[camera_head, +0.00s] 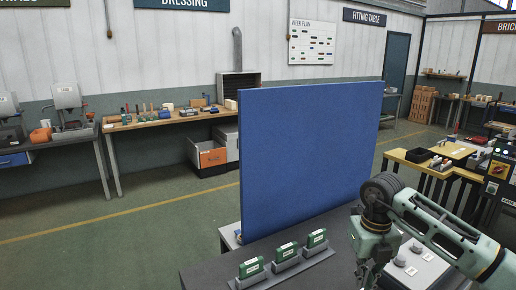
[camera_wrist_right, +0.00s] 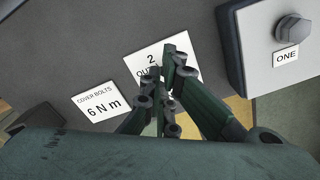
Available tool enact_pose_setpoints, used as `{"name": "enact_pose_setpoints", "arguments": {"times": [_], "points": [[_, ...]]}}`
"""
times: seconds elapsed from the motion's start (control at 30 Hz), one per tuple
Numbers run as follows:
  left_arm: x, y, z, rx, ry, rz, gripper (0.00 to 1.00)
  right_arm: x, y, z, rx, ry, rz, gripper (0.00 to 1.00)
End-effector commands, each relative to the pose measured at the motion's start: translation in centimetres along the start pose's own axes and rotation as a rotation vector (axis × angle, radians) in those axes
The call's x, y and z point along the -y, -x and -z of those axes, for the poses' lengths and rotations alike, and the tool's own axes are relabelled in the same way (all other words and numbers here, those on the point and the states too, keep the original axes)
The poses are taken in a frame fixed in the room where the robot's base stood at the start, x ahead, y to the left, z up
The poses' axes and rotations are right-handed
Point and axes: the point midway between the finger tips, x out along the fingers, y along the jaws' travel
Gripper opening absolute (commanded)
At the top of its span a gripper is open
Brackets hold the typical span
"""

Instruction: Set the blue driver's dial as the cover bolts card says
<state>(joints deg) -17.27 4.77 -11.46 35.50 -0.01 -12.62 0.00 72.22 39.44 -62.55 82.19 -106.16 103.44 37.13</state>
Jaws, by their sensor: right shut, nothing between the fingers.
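In the right wrist view a white card (camera_wrist_right: 97,106) reading "COVER BOLTS 6 N m" lies on a dark grey surface. A second white card (camera_wrist_right: 150,62) with "2" and a partly hidden word lies beside it, behind my fingers. My right gripper (camera_wrist_right: 174,66) is shut and empty, over the edge of that second card; I cannot tell whether it touches. In the head view my right arm reaches in from the right, its fingers not clearly visible. I cannot make out the blue driver or its dial in either view. My left gripper is not in view.
A tall blue panel (camera_head: 308,145) stands across the dark table (camera_head: 215,279). Several green labelled blocks (camera_head: 286,252) sit in dark holders before it.

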Motion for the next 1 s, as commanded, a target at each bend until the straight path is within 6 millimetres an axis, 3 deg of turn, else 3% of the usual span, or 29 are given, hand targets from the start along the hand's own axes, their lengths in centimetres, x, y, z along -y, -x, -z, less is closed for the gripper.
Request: {"name": "enact_pose_setpoints", "arguments": {"times": [0.1, 0.3, 1.0], "points": [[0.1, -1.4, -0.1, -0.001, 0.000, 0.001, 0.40, 0.0, -2.1, 0.1, -0.002, 0.000, 0.000, 0.00], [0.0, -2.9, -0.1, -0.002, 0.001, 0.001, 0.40, 0.0, -4.3, 0.0, -0.001, 0.000, -0.001, 0.00], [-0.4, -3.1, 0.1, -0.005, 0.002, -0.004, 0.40, -0.1, -5.3, 0.5, -0.012, 0.005, -0.002, 0.00]]}}
